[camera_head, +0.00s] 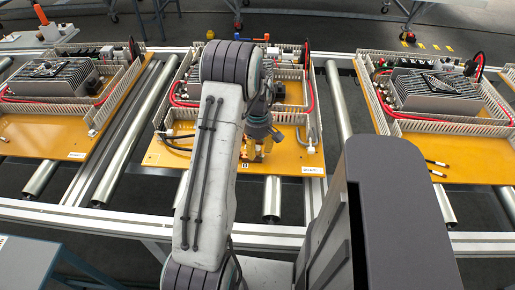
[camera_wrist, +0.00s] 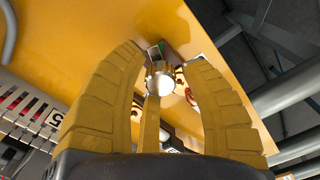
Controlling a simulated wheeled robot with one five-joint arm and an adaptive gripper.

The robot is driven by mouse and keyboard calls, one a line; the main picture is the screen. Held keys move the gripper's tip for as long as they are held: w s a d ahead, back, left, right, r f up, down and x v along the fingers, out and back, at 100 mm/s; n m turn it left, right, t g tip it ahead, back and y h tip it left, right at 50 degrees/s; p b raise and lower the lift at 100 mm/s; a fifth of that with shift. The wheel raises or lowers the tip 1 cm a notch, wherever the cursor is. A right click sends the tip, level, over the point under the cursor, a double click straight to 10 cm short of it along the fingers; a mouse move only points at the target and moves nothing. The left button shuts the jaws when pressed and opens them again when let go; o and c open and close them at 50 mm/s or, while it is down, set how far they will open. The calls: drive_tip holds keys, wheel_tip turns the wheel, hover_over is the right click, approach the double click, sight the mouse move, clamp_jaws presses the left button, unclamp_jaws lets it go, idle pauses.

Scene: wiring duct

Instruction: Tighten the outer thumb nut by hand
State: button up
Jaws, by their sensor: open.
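In the wrist view a shiny round metal piece (camera_wrist: 160,84), which looks like the outer thumb nut, stands out from the orange plate (camera_wrist: 90,25). My gripper (camera_wrist: 163,60) is open, with its yellow fingers spread on either side of this piece. Gaps show between the fingers and the metal, so they do not appear to grip it. In the head view my gripper (camera_head: 252,155) points down at the front part of the middle orange plate (camera_head: 290,163). My arm and gripper hide the nut there.
White slotted duct (camera_head: 295,118) and a red cable (camera_head: 308,85) lie close behind my gripper. Similar panels with finned grey units stand left (camera_head: 50,77) and right (camera_head: 440,92) on the roller conveyor (camera_head: 340,100).

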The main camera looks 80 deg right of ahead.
drive_tip(key=n, duration=0.4)
drive_tip(key=shift+n, duration=0.4)
drive_tip(key=n+b, duration=0.1)
drive_tip(key=n, duration=0.3)
drive_tip(key=shift+o, duration=0.2)
clamp_jaws()
drive_tip(key=m, duration=1)
drive_tip(key=shift+m+b, duration=0.3)
drive_tip(key=shift+b, duration=0.1)
